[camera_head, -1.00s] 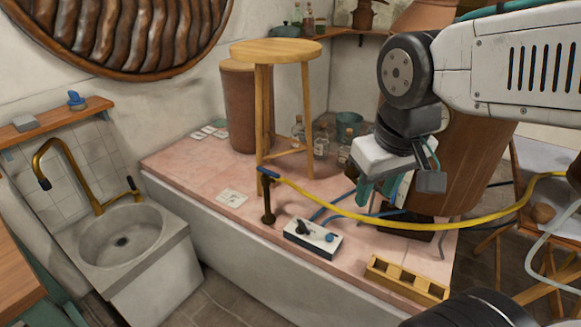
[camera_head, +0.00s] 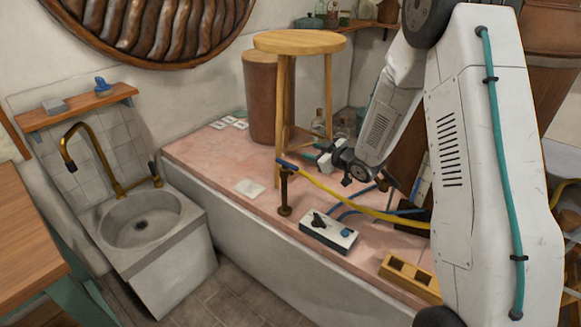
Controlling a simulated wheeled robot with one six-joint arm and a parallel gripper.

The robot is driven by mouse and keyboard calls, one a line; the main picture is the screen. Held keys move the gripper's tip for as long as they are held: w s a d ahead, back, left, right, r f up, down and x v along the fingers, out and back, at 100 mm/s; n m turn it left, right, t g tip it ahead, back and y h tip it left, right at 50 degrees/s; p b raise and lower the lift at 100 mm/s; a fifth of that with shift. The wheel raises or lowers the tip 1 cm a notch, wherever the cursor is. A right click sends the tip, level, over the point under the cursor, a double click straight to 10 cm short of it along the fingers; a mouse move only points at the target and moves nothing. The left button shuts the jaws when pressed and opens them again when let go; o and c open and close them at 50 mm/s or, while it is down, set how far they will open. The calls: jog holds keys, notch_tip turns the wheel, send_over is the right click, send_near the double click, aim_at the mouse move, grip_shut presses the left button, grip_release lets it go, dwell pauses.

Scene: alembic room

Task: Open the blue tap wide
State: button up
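A short dark brass standpipe (camera_head: 285,192) rises from the pink tiled platform, with a blue lever handle (camera_head: 288,165) across its top. A yellow hose (camera_head: 350,202) runs from beside this tap towards the right. My gripper (camera_head: 309,152) is just right of the blue handle, pointing left, and appears apart from it. Its teal fingers are small in this view but seem spread, with nothing seen between them. The wrist partly hides the area behind. The brass sink tap (camera_head: 88,148) on the left has a dark handle (camera_head: 154,172).
A wooden stool (camera_head: 299,42) stands close behind the standpipe, its legs near my gripper. A wooden rack (camera_head: 410,275) is at the right, and the sink (camera_head: 140,235) at the left.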

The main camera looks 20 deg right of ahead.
aim_at(291, 166)
notch_tip(291, 166, down, 7)
jog(key=s+a+n+t+y, duration=0.1)
jog(key=s+a+y, duration=0.1)
jog(key=y, duration=0.3)
jog(key=x, duration=0.7)
jog(key=shift+w+a, duration=0.2)
jog(key=shift+a, duration=0.05)
grip_shut()
